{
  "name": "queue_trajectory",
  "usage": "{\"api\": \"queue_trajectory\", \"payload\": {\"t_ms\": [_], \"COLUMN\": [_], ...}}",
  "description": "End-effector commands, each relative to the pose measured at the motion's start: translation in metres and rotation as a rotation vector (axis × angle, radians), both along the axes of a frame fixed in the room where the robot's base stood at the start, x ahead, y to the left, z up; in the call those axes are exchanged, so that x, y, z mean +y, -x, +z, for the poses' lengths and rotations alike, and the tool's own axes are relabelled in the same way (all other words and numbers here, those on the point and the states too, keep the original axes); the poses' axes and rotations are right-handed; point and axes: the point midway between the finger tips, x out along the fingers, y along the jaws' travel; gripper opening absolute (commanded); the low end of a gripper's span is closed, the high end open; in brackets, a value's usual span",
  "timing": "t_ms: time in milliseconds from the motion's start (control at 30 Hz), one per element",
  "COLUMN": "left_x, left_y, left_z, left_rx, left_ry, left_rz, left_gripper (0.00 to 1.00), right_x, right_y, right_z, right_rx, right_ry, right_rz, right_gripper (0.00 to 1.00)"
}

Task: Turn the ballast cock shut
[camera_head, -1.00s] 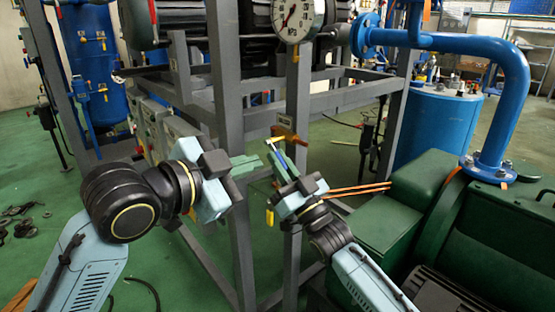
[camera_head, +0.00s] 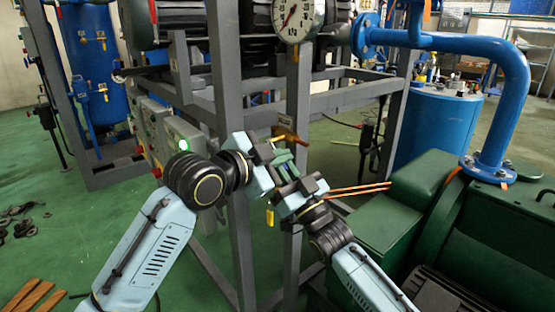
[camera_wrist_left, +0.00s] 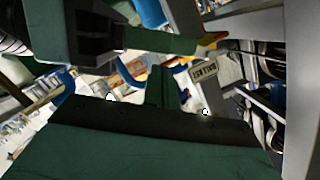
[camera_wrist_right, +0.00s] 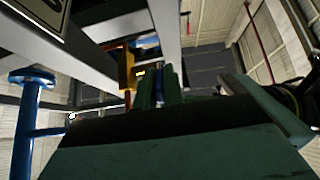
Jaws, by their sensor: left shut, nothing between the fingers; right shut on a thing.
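The ballast cock shows in the head view as a brown-orange body (camera_head: 287,132) on the grey frame post, with a little yellow beside it. In the right wrist view its orange-yellow body (camera_wrist_right: 126,70) stands left of my fingers, and a blue strip of handle (camera_wrist_right: 159,84) lies between them. My right gripper (camera_head: 287,168) is shut on that handle. My left gripper (camera_head: 273,154) is shut and empty, close beside the right fingers just below the cock. In the left wrist view a small lettered plate (camera_wrist_left: 203,71) shows behind the fingers. The handle is mostly hidden in the head view.
Grey frame posts and beams (camera_head: 338,97) surround the cock. A round gauge (camera_head: 297,16) hangs above it. A green machine (camera_head: 405,205) stands to the right, with a blue pipe (camera_head: 512,90). A control box with a lit green lamp (camera_head: 183,144) is at left.

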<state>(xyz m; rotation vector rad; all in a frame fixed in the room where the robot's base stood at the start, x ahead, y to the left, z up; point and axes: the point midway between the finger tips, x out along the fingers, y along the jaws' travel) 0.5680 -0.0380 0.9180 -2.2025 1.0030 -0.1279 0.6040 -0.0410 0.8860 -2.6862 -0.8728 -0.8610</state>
Motion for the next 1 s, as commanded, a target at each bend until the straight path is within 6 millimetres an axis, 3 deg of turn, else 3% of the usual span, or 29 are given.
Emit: {"api": "queue_trajectory", "payload": {"t_ms": [933, 967, 1000], "left_x": [0.011, 0.011, 0.011], "left_y": [-0.013, -0.013, -0.013], "left_z": [-0.022, -0.022, -0.022], "left_rx": [-0.043, -0.042, -0.042], "left_ry": [-0.041, -0.041, -0.042], "left_rz": [0.006, 0.007, 0.007], "left_gripper": [0.00, 0.00, 0.00], "right_x": [0.001, 0.001, 0.001], "right_y": [0.001, 0.001, 0.001], "right_z": [-0.001, -0.001, 0.000], "right_rx": [0.000, -0.001, -0.001], "right_ry": [0.001, 0.001, 0.001], "right_rz": [0.001, 0.002, 0.002], "right_gripper": [0.00, 0.13, 0.18]}}
